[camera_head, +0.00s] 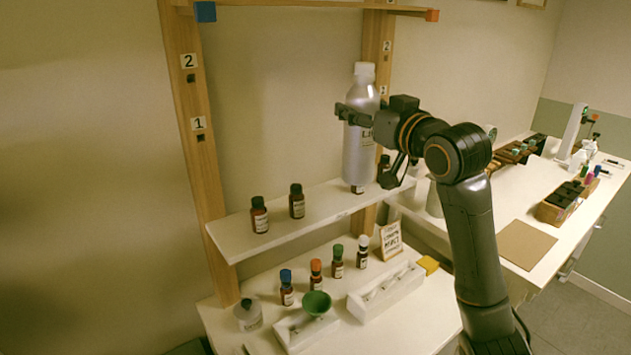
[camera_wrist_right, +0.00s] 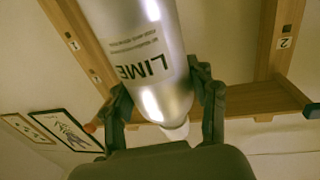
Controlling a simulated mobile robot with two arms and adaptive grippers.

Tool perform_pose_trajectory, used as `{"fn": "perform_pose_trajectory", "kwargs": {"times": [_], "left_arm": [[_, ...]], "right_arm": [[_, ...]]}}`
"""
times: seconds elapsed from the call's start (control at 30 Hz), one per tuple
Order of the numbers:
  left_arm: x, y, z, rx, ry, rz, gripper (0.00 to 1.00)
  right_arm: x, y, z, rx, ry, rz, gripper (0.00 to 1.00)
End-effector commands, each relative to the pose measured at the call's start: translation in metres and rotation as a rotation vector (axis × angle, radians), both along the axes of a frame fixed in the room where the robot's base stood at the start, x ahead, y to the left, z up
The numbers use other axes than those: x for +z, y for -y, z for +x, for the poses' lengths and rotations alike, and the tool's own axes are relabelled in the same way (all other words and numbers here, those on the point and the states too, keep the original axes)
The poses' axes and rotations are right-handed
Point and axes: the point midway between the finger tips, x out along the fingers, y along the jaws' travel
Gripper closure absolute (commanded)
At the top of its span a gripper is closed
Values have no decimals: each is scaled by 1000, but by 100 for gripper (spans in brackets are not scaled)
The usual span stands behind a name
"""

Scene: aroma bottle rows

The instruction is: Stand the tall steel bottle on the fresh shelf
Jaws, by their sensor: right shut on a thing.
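The tall steel bottle (camera_head: 359,152), silver with a white cap, is upright in my right gripper (camera_head: 364,118). The right gripper is shut around its upper body. In the right wrist view the bottle (camera_wrist_right: 150,60) shows a LIME label between the two fingers (camera_wrist_right: 163,100). The bottle's lower end is over the right part of the white middle shelf (camera_head: 300,213). I cannot tell whether its base touches the shelf. Part of a small labelled bottle (camera_head: 357,189) shows just under its base. My left gripper is not in view.
Wooden posts (camera_head: 199,150) flank the shelf. Below are several capped bottles, a green bowl (camera_head: 316,303) and white trays (camera_head: 385,291).

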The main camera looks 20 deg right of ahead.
Motion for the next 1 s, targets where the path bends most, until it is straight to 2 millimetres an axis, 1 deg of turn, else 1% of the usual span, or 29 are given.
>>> {"fn": "perform_pose_trajectory", "kwargs": {"times": [0.07, 0.17, 0.37, 0.4, 0.5, 0.6, 0.7, 0.93, 1.0], "left_arm": [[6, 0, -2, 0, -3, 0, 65], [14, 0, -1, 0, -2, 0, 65], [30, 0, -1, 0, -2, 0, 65], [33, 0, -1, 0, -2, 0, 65], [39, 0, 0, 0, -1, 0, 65], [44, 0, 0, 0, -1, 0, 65], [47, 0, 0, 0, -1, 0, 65], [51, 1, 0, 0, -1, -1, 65], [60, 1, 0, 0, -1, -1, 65]], "right_arm": [[-1, -2, 10, 2, 1, 2, 100], [-9, -5, 30, 1, -1, 4, 100], [-29, -14, 76, 1, 0, 3, 100], [-33, -15, 85, 0, 0, 3, 100], [-54, -18, 100, 0, -1, 2, 100], [-70, -20, 114, 1, 1, 1, 100], [-81, -22, 122, 1, 5, 1, 100], [-96, -23, 134, 0, 4, 1, 100], [-106, -23, 134, 0, 1, 1, 100]]}}
